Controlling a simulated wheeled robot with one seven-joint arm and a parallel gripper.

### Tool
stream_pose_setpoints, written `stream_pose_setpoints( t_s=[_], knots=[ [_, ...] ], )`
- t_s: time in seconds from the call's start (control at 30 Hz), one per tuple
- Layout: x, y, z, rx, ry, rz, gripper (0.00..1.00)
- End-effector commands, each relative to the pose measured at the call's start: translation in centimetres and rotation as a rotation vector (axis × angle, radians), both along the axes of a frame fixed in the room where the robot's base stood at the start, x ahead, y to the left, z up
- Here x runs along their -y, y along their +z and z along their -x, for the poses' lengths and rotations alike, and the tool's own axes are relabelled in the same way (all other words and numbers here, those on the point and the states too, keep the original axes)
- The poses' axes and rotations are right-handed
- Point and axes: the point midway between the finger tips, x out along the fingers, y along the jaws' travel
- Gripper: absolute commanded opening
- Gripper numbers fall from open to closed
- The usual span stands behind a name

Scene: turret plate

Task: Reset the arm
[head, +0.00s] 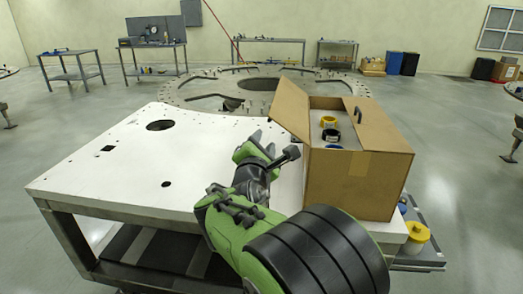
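My arm reaches up from the lower right over the white work table (95,183). My gripper (272,147) is at the arm's far end, above the table and just left of the open cardboard box (345,188). Its fingers are small and partly turned away from the camera, so I cannot tell whether they are open or shut. No held object can be made out.
The cardboard box has raised flaps and holds yellow, black and blue items. A large round plate (190,92) with holes lies behind the table. The table's left side is clear.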

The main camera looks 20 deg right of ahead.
Motion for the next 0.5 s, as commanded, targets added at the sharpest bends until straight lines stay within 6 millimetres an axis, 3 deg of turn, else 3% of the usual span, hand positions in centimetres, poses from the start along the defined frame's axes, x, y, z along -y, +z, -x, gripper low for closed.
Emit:
stream_pose_setpoints(
  t_s=[0.2,0.5],
  knots=[
    [-1.3,0.0,2.4,0.000,-0.001,-0.001,0.37],
    [-1.3,0.1,2.4,0.000,-0.003,0.000,0.37]
  ],
)
